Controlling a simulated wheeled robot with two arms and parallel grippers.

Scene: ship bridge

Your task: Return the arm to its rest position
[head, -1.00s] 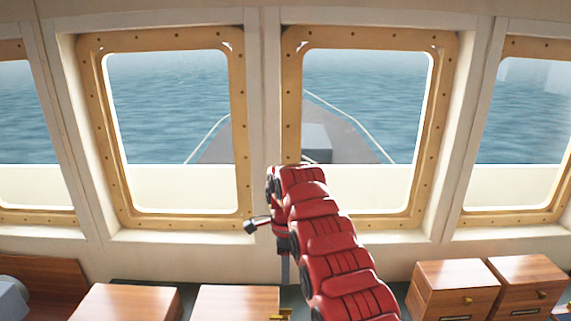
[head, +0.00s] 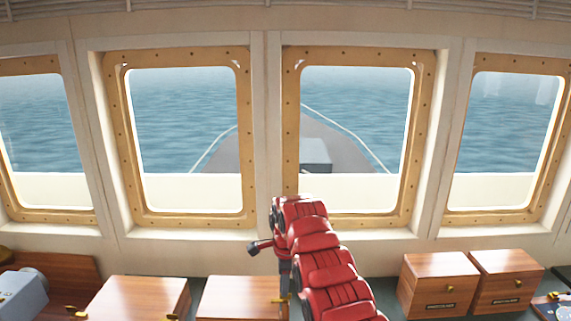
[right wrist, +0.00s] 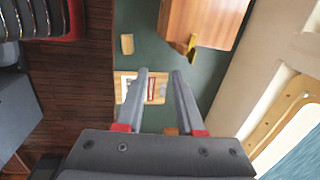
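My right arm (head: 320,260) is red and segmented, and reaches forward from the lower middle of the head view toward the windows. My right gripper (right wrist: 159,78) shows in the right wrist view with its two grey fingers apart and nothing between them. In the head view it points down below the end of the arm and is partly hidden. A wooden board with papers (right wrist: 152,90) lies on the green surface beyond the fingers. My left gripper is not in view.
Wooden boxes (head: 440,284) stand below the windows at the right, and more wooden units (head: 240,298) at the lower left and middle. A wooden box with a brass handle (right wrist: 205,22) is near the fingers. The window wall (head: 270,140) is ahead. A grey device (head: 22,295) sits far left.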

